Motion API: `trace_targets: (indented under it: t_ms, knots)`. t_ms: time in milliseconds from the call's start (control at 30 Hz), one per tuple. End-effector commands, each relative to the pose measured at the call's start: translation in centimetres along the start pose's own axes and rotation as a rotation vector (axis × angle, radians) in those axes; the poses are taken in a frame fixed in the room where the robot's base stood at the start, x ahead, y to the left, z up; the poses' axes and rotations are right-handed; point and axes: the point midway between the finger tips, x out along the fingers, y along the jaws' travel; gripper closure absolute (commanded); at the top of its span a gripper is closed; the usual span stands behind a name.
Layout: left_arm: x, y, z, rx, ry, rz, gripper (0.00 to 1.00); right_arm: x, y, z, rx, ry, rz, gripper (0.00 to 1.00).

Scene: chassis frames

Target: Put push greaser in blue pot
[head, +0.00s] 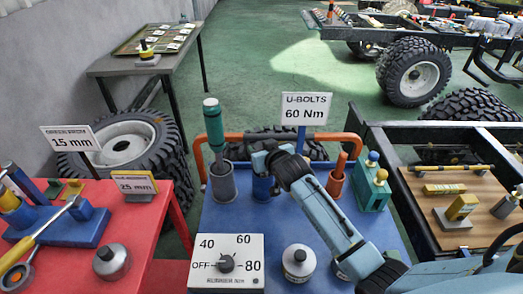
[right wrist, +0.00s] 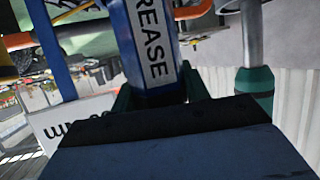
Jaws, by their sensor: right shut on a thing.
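The push greaser (right wrist: 155,45), a blue tube with a white label reading GREASE, is between the fingers of my right gripper (right wrist: 152,92) in the right wrist view. That gripper is shut on it. In the head view my right gripper (head: 268,160) is over the blue table, directly above the blue pot (head: 263,189). The pot stands between a grey pot and a red pot, its top hidden by the gripper. The greaser cannot be made out in the head view, so I cannot tell whether its end is inside the pot. My left gripper is not in view.
The grey pot (head: 222,184) holds a green-handled tool (head: 213,122) close left of my gripper. The red pot (head: 335,184) holds an orange-red tool. An orange rail and the U-bolts sign (head: 304,108) stand behind. A dial box (head: 227,264) and tins stand in front.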

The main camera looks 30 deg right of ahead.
Motion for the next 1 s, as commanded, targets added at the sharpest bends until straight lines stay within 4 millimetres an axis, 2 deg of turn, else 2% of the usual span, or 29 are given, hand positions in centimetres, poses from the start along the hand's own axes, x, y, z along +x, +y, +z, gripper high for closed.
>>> trace_targets:
  t_ms: [400, 433, 567, 867, 1000]
  knots:
    - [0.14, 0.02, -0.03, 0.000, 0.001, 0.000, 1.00, 0.22, -0.03, 0.31, 0.001, 0.006, -0.001, 1.00]
    - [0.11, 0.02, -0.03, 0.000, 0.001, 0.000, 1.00, 0.21, -0.02, 0.46, 0.000, 0.001, -0.001, 0.51]
    - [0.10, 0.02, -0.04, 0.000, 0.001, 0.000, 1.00, 0.19, -0.02, 0.44, 0.000, 0.001, -0.001, 0.34]
    - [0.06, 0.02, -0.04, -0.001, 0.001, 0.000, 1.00, 0.15, -0.01, 0.31, 0.000, 0.002, -0.001, 0.33]
    - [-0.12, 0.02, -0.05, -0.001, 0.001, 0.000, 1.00, -0.61, -0.03, 0.24, 0.000, 0.001, -0.001, 0.33]
